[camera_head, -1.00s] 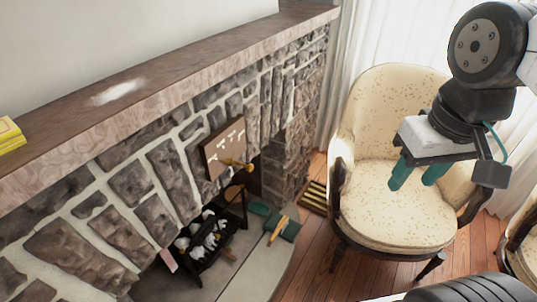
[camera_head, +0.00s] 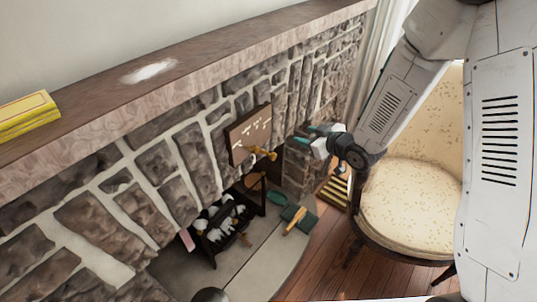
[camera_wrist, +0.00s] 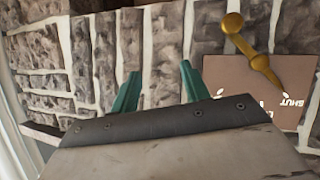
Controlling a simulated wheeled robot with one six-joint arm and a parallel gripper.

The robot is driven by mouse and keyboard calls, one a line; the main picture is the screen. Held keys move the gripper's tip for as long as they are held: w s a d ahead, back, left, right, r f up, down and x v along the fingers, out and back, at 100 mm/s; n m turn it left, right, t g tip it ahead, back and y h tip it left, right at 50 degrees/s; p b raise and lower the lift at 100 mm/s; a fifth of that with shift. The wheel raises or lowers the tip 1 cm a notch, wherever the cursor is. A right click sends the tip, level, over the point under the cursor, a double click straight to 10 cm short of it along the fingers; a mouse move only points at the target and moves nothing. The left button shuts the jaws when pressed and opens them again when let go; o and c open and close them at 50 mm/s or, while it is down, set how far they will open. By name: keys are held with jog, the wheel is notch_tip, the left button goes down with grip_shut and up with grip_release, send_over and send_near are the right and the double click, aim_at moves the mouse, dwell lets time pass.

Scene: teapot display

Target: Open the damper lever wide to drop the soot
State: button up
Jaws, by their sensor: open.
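The brass damper lever (camera_head: 262,153) sticks out from a brown plate (camera_head: 248,133) on the stone fireplace front. In the wrist view the lever (camera_wrist: 245,44) has two round knobs, and the plate (camera_wrist: 245,90) shows the word SHUT, upside down, at its right side. Other lettering is partly hidden behind my gripper's body. My gripper (camera_head: 309,134) is to the right of the lever in the head view, near the stonework, with nothing between its green fingers. In the wrist view my gripper (camera_wrist: 158,88) is open, and the lever is to the right of both fingers, apart from them.
A dark grate (camera_head: 222,232) stands on the hearth below the plate. A green dustpan-like thing with a wooden handle (camera_head: 297,219) lies beside it. A cream armchair (camera_head: 410,207) stands at the right. The mantel (camera_head: 190,78) runs above, with a yellow book (camera_head: 27,112).

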aim_at(275, 157)
jog(key=s+a+f+y, duration=0.1)
jog(key=a+f+y, duration=0.1)
jog(key=s+a+f+y, duration=0.2)
jog(key=s+a+f+n+y, duration=0.1)
jog(key=s+a+f+y, duration=0.1)
jog(key=f, duration=0.1)
jog(key=shift+s, duration=0.2)
jog(key=x, duration=0.7)
jog(key=shift+w+a+r, duration=0.15)
jog(key=shift+w+a, duration=0.05)
jog(key=shift+a, duration=0.1)
grip_shut()
